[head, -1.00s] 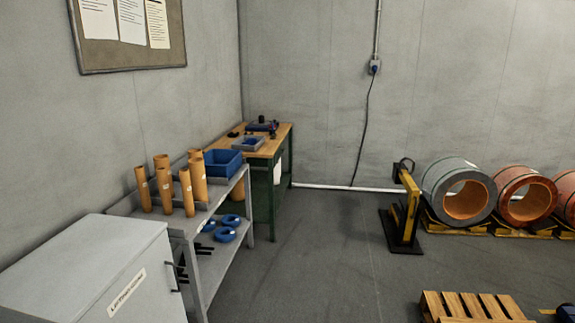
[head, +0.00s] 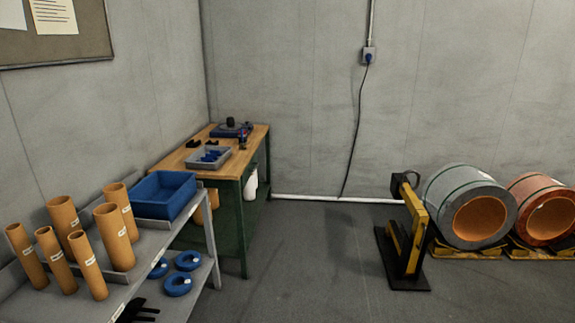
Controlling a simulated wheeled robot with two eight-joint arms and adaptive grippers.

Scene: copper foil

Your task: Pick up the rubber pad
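I cannot make out for certain which thing is the rubber pad. Small dark pieces (head: 193,143) lie on the wooden top of the green workbench (head: 184,158), near its back left. A black item (head: 136,312) shows on the lower shelf of the grey rack, cut off by the bottom edge of the head view. Neither of my grippers is in view.
The grey rack (head: 158,232) at left holds several orange tubes (head: 114,236), a blue bin (head: 163,196) and blue rings (head: 178,284). A grey tray (head: 229,157) sits on the workbench. A yellow-black stand (head: 415,232) and coils (head: 466,204) are right. Floor between is clear.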

